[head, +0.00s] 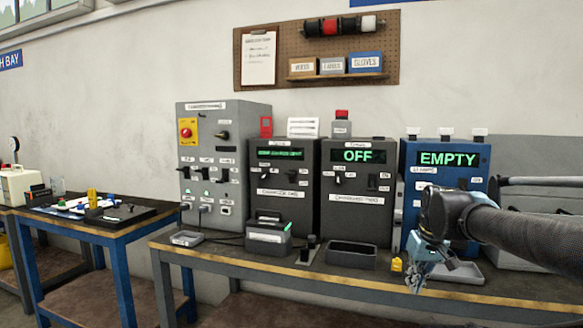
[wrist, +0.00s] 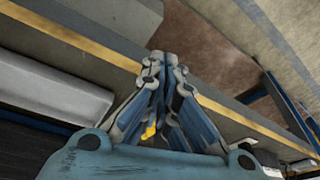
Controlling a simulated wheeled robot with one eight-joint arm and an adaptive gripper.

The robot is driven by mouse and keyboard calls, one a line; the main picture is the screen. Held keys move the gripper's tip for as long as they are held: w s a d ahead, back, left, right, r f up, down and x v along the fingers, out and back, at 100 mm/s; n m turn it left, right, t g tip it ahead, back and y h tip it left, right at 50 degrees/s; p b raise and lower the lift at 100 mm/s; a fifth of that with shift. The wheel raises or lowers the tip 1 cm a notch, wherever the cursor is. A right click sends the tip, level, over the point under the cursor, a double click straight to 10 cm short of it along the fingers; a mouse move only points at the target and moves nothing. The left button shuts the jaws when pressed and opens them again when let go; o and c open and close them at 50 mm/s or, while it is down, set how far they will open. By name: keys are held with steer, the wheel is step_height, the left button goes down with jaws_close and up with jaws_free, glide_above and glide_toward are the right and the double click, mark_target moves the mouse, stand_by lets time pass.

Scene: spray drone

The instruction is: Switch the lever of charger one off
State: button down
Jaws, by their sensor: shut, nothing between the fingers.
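Two dark charger boxes stand side by side on the bench. The left one (head: 283,215) has a small green text display (head: 280,153) and a front label that seems to read charger one. The right one (head: 357,215) shows OFF in green on its display (head: 358,156). Small switches sit on both fronts, but lever positions are too small to tell. My gripper (head: 415,284) is shut and empty, pointing down before the blue EMPTY box at the right, well away from the left charger. In the wrist view its fingertips (wrist: 164,58) meet above the bench edge.
A grey panel (head: 212,165) with a red button stands left of the chargers. The blue box (head: 445,175) is behind my gripper.

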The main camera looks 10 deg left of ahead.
steer(key=w+a+r+n+y, duration=0.2)
steer(key=w+a+r+n, duration=0.3)
steer(key=a+r, duration=0.6)
steer(key=w+a+r+n+y, duration=0.3)
steer(key=w+a+r, duration=0.7)
steer(key=r, duration=0.4)
steer(key=w+a+r+n+y, duration=0.2)
steer(key=w+a+r+n, duration=0.4)
steer(key=a+r, duration=0.6)
steer(key=shift+w+a+r+n+g+y, duration=0.3)
steer(key=shift+w+r, duration=0.35)
steer(key=shift+w, duration=0.5)
steer(key=shift+f, duration=0.1)
glide_above(291, 174)
steer(key=f, duration=0.7)
steer(key=shift+s+a, duration=0.1)
steer(key=shift+s, duration=0.2)
steer(key=shift+w+f, duration=0.2)
steer(key=shift+f, duration=0.9)
steer(key=shift+w+f, duration=0.1)
steer(key=shift+f, duration=0.75)
